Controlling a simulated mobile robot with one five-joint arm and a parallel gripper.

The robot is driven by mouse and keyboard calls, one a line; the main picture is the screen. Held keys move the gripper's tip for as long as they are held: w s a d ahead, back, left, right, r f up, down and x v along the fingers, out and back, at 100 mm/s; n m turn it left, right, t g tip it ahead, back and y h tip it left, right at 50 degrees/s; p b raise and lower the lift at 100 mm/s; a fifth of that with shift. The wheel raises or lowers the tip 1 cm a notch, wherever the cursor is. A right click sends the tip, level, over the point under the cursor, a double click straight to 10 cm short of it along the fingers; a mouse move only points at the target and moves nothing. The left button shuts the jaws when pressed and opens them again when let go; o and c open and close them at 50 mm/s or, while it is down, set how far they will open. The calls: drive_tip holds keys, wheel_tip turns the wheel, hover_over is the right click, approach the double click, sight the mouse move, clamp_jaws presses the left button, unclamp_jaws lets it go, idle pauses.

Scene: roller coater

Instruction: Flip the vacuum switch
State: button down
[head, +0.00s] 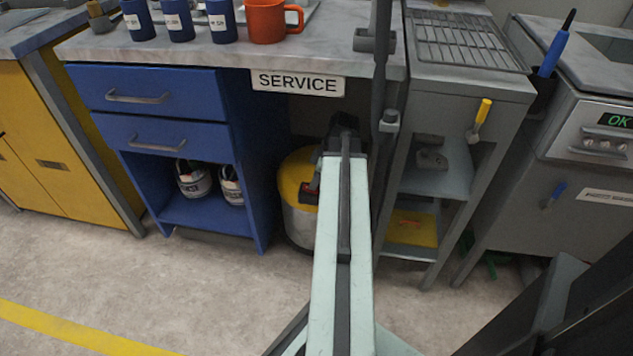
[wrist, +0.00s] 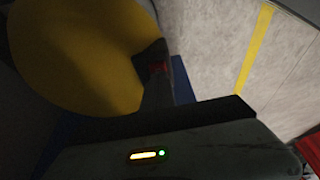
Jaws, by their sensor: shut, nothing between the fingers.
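The vacuum (head: 300,222) stands on the floor under the service bench, a pale drum with a yellow lid. My arm covers its right side. Its yellow lid (wrist: 75,50) fills the upper left of the wrist view. A small red switch (head: 307,188) on a dark housing shows at the lid's edge; it also shows in the wrist view (wrist: 157,67). My gripper (wrist: 158,88) is shut and empty, with its dark fingers at the red switch. I cannot tell whether they touch it. The switch's position is too small and dark to read.
The blue drawer cabinet (head: 165,95) is left of the vacuum, with two cans on its lower shelf. A grey stand (head: 465,95) is close on the right. Blue cups and an orange mug (head: 268,22) stand on the bench above. The floor (head: 190,290) in front is clear.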

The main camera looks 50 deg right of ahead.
drive_tip(key=shift+w+a+r, duration=0.2)
drive_tip(key=shift+w+r, duration=0.05)
drive_tip(key=shift+w, duration=0.15)
drive_tip(key=p+v, duration=0.7)
drive_tip(key=shift+r+p, duration=0.35)
drive_tip(key=shift+s, duration=0.1)
